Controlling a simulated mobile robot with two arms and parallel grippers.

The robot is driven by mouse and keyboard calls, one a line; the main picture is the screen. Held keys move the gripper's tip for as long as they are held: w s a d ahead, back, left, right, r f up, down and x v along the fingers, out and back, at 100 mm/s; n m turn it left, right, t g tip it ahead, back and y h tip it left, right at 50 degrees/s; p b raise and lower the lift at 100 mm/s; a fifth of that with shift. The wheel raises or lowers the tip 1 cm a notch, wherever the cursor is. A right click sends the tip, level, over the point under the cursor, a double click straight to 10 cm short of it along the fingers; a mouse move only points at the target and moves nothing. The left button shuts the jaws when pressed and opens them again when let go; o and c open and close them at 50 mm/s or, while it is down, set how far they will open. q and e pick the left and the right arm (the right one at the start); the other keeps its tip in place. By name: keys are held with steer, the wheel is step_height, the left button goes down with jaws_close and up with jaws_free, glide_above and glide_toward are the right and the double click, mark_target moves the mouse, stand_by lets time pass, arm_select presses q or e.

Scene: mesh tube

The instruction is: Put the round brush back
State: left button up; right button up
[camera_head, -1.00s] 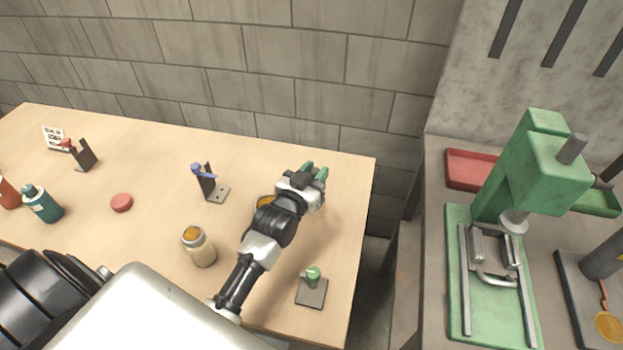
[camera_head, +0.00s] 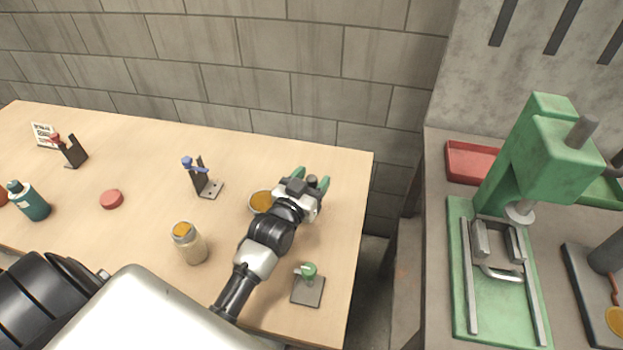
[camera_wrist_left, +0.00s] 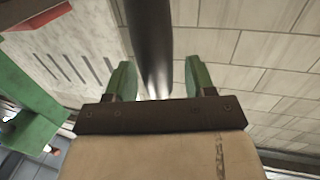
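I cannot pick out the round brush for certain in any view. My left gripper (camera_head: 312,182) is above the right end of the wooden table, its green fingers apart, with nothing clearly held in the head view. In the left wrist view the fingers (camera_wrist_left: 158,82) are spread, and a dark, smooth cylinder (camera_wrist_left: 153,40) shows between them. Its lower end is hidden, with a gap to the right finger; I cannot tell what it is. A bracket with a blue-topped part (camera_head: 195,165) stands left of the gripper. A small green part (camera_head: 309,269) stands on a grey plate (camera_head: 308,292) nearer me.
An amber-filled dish (camera_head: 261,202) sits beside my left arm. A jar (camera_head: 190,245), red disc (camera_head: 111,199) and teal bottle (camera_head: 33,205) stand further left. A green press (camera_head: 540,160) and red tray (camera_head: 470,162) are on the right bench, across a gap.

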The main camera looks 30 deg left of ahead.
arm_select(q)
steer(key=shift+r, duration=0.3)
steer(key=s+b, duration=0.1)
steer(key=s, duration=1.1)
steer(key=shift+s+f, duration=0.1)
